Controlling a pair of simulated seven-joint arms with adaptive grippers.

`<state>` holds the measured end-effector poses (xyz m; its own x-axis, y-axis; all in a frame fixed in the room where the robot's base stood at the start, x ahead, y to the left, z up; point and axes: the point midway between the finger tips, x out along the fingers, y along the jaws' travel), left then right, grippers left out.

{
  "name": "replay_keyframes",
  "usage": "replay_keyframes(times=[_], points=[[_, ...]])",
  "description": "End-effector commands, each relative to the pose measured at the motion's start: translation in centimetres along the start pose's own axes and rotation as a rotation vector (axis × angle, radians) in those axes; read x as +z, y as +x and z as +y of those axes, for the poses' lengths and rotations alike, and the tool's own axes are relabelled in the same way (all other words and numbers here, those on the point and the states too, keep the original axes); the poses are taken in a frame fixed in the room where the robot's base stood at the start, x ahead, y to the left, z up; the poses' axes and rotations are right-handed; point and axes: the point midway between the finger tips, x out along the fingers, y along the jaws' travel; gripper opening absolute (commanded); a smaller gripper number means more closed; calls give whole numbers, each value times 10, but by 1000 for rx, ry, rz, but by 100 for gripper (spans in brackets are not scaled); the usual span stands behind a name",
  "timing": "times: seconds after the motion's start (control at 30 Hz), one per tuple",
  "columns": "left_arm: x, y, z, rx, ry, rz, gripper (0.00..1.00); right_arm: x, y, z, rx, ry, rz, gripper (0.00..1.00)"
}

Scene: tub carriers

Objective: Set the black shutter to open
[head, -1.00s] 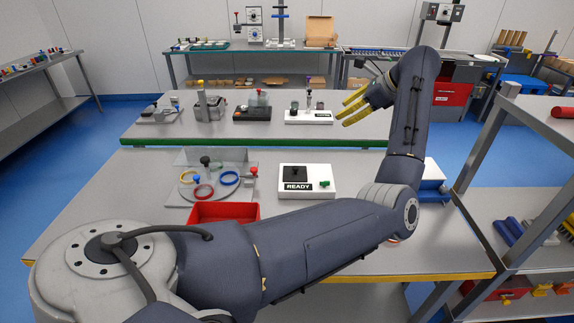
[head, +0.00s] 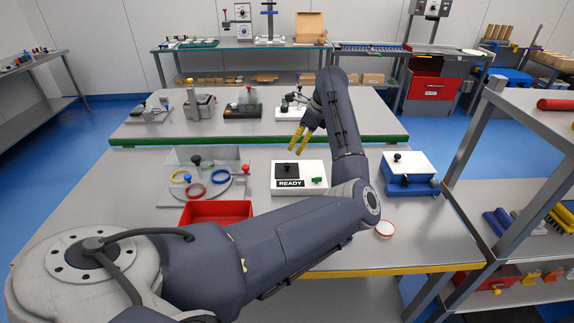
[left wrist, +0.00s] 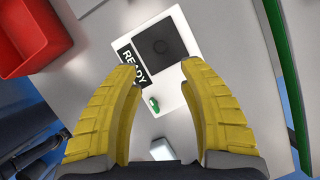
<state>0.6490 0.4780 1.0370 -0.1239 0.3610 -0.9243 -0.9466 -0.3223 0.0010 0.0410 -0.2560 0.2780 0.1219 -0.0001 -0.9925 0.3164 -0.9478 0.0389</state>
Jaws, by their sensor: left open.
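The black shutter (head: 287,170) is a dark square plate with a black knob on top of a white box (head: 284,190). The box has a READY label and a green knob (head: 318,181). What lies under the shutter is hidden. My left gripper (head: 296,142) is open and empty, with yellow fingers pointing down just behind and above the box. In the left wrist view the shutter (left wrist: 175,30) shows beyond the fingertips (left wrist: 158,70), and the green knob (left wrist: 154,104) shows between the fingers. No contact is visible. My right gripper is not in view.
A clear-walled stand with coloured rings (head: 194,190) and a red tray (head: 216,209) are left of the box. A green-edged bench (head: 190,138) with devices stands behind.

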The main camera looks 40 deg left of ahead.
Motion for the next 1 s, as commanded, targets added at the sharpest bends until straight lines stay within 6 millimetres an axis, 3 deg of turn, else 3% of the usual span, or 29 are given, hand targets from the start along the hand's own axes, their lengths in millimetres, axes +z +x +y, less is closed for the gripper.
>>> replay_keyframes(times=[0.2,0.5,0.73,1.0], points=[[1,42,0,3,0,-3,42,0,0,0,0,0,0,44],[1,88,0,2,0,-3,42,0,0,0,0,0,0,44],[0,107,0,0,0,-3,42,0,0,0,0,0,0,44],[0,113,0,-1,0,-1,42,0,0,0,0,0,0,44]])
